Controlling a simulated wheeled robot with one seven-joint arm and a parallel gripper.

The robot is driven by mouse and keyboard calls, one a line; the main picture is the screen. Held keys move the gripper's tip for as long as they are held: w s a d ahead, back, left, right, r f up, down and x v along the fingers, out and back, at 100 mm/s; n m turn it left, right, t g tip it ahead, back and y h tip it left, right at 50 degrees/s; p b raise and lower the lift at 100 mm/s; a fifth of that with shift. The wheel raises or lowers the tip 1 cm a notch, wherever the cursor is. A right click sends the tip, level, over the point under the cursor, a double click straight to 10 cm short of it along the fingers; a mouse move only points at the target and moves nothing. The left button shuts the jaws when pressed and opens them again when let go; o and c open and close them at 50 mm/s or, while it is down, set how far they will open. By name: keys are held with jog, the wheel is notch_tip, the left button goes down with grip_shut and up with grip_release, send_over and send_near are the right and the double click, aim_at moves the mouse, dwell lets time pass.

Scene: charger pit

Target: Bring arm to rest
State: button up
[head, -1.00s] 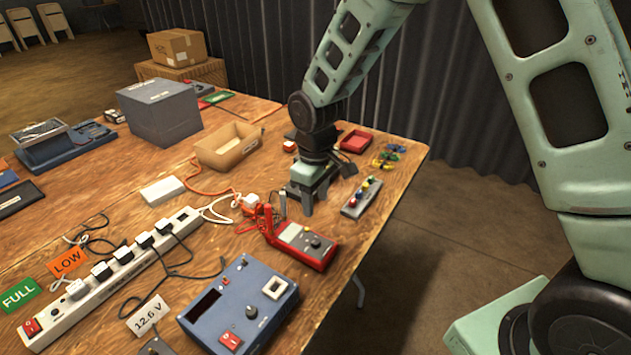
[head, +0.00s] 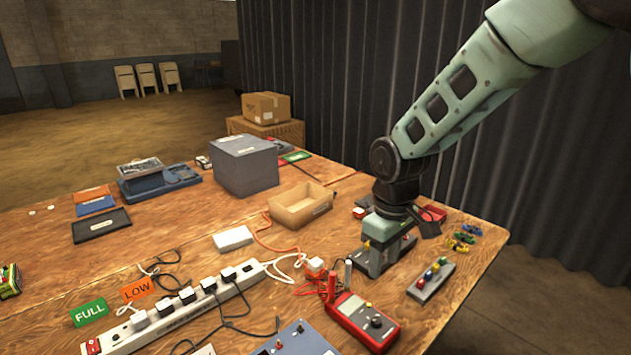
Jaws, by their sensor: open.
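My arm comes down from the upper right in the head view. My gripper (head: 376,264) is open and low over the right part of the wooden table (head: 190,262). It points down, just behind the red multimeter (head: 362,320) and left of the small block with coloured knobs (head: 431,281). Its fingers partly hide what lies under and behind them. I see nothing held between the fingers, and I cannot tell whether they touch the table.
A white power strip (head: 178,311) with black plugs and loose cables lies in front. A corrugated wall (head: 330,80) rises beyond the table. Bare wood shows at left.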

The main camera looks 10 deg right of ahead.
jog(key=s+a+r, duration=0.2)
jog(key=s+r, duration=0.1)
jog(key=s, duration=1)
jog(key=s+a+r, duration=0.2)
jog(key=s+a, duration=0.1)
jog(key=s, duration=0.9)
jog(key=shift+s+r, duration=0.35)
jog(key=shift+r, duration=0.05)
